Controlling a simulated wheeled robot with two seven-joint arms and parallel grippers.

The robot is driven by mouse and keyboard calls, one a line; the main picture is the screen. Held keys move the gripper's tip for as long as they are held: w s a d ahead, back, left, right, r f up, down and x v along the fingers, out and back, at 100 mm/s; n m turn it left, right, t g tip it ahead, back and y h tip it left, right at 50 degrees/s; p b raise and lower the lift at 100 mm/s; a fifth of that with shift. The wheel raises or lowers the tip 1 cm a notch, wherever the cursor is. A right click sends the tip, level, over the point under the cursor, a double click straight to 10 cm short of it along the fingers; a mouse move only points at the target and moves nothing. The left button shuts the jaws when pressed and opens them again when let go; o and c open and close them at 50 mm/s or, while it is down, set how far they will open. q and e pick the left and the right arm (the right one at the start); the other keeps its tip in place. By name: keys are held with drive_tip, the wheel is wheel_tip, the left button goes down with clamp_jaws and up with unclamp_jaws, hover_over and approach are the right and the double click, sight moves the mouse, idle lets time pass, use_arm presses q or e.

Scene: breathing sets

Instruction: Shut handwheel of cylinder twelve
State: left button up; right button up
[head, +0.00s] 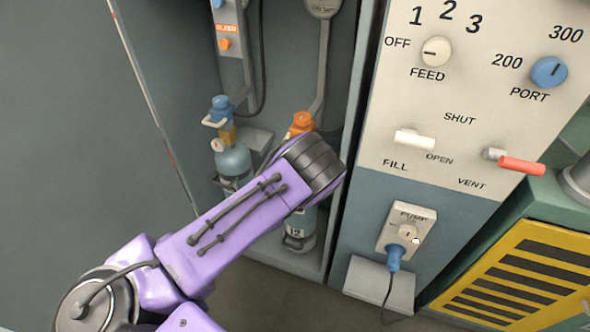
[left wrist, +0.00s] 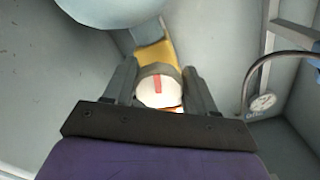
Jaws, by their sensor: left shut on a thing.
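Cylinder twelve (head: 299,228) stands in the cabinet bay, marked 12, with an orange fitting (head: 302,122) above it. My purple left arm covers its middle in the head view, hiding the handwheel there. In the left wrist view the handwheel (left wrist: 157,90) shows a round white face with a red mark and a dark rim, in front of a yellow valve body (left wrist: 155,54). My left gripper (left wrist: 160,68) is shut on the handwheel, one dark finger on each side. Its fingertips are hidden in the head view. My right gripper is in neither view.
A second cylinder (head: 233,160) with a blue-topped valve (head: 221,105) stands close on the left. A small gauge (left wrist: 263,102) shows in the left wrist view.

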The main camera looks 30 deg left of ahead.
use_arm(q)
drive_tip(key=m+b, duration=0.1)
drive_tip(key=m, duration=0.2)
drive_tip(key=shift+f+m, duration=0.15)
drive_tip(key=shift+m, duration=0.25)
drive_tip(key=m, duration=0.2)
drive_tip(key=shift+a+m+b, duration=0.1)
drive_tip(key=shift+m+b, duration=0.3)
drive_tip(key=m, duration=0.3)
drive_tip(key=shift+r+m, duration=0.25)
drive_tip(key=shift+m, duration=0.05)
drive_tip(key=m, duration=0.3)
drive_tip(key=shift+r+m, duration=0.1)
drive_tip(key=shift+m, duration=0.2)
drive_tip(key=m, duration=0.7)
drive_tip(key=shift+r+b, duration=0.15)
drive_tip(key=shift+b, duration=0.25)
drive_tip(key=m, duration=0.6)
drive_tip(key=shift+d+m, duration=0.25)
drive_tip(key=shift+m, duration=0.15)
drive_tip(key=shift+m+b, duration=0.3)
drive_tip(key=o, duration=1)
drive_tip(key=shift+r, duration=0.1)
drive_tip(key=shift+c, duration=0.2)
